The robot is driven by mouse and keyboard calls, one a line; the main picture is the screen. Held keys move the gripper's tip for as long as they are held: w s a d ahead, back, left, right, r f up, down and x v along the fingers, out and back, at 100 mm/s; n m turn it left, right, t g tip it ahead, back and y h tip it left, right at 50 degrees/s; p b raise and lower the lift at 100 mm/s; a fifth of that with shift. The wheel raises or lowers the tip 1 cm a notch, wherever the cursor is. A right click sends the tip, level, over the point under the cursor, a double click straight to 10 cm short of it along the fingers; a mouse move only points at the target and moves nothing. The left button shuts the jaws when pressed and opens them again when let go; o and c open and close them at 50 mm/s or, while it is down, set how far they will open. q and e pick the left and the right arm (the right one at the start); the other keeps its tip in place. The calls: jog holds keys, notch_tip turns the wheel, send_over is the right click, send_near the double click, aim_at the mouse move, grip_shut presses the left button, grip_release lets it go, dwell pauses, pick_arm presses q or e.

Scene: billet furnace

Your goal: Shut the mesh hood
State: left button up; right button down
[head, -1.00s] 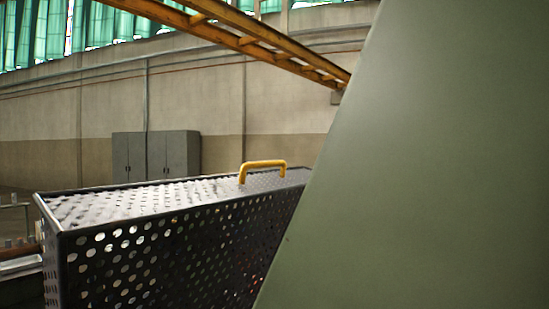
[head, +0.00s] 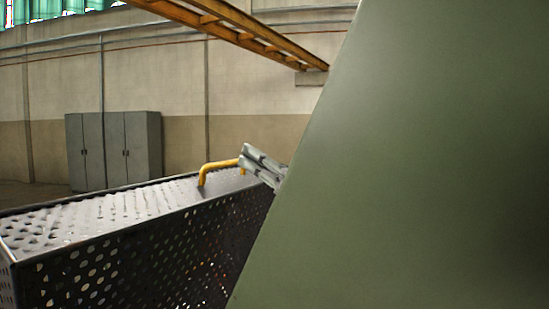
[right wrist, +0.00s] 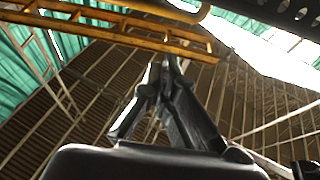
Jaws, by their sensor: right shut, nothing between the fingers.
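The mesh hood (head: 130,262) is a dark perforated metal box at the lower left of the head view. A yellow handle (head: 204,174) stands on its top. How far the hood is open I cannot tell. My right gripper (head: 244,158) is shut and empty at the handle's right end, overlapping it; contact is unclear. The right wrist view shows its closed fingers (right wrist: 168,66) pointing up, with the yellow handle (right wrist: 175,13) and a perforated dark edge (right wrist: 290,14) beyond the tips. My left gripper is not in view.
A large flat green surface (head: 420,170) fills the right of the head view and hides most of my right arm. Grey cabinets (head: 115,150) stand against the far wall. An orange overhead beam (head: 230,30) crosses above. The space above the hood's left part is clear.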

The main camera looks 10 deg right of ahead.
aim_at(218, 164)
jog(key=w+a, duration=0.1)
jog(key=w+a+p, duration=0.1)
jog(key=a, duration=0.1)
jog(key=shift+w+a+f, duration=0.1)
jog(key=shift+w+f, duration=0.05)
jog(key=shift+w+a+f, duration=0.4)
jog(key=shift+a+r+p, duration=0.1)
jog(key=shift+r+p, duration=0.05)
jog(key=shift+p, duration=0.3)
jog(key=w+a+p, duration=0.2)
jog(key=a, duration=0.1)
jog(key=shift+w+a+r, duration=0.1)
jog(key=shift+w+a, duration=0.2)
jog(key=shift+w+a+f, duration=0.15)
jog(key=shift+a+f, duration=0.05)
jog(key=shift+a, duration=0.05)
jog(key=shift+d+r, duration=0.1)
jog(key=shift+d, duration=0.1)
